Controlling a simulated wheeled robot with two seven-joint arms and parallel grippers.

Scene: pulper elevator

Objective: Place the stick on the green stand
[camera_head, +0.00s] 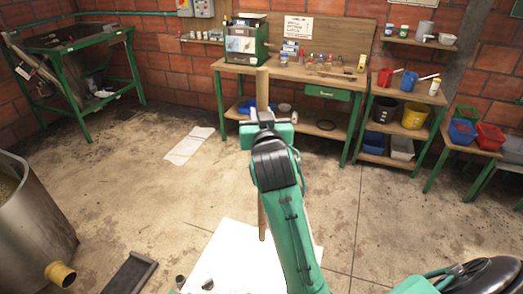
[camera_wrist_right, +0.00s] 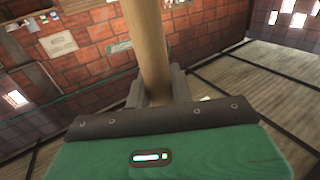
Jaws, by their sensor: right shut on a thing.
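The stick (camera_head: 262,88) is a long, pale wooden pole, held nearly upright in the head view. Its lower part shows below my gripper (camera_head: 262,215), and my arm hides part of it. My right gripper (camera_head: 266,117) is shut around the stick. In the right wrist view the stick (camera_wrist_right: 147,40) rises between the two fingers of my right gripper (camera_wrist_right: 158,92). A green-framed stand (camera_head: 88,42) with a dark top and green legs stands at the upper left, well apart from the stick. My left gripper is not in view.
A wooden workbench (camera_head: 225,66) with a green machine (camera_head: 245,42) stands behind my gripper. Shelves with buckets (camera_head: 415,116) are at the right. A metal drum (camera_head: 30,215) is at the lower left. A white sheet (camera_head: 190,146) lies on the floor. The floor between drum and bench is mostly clear.

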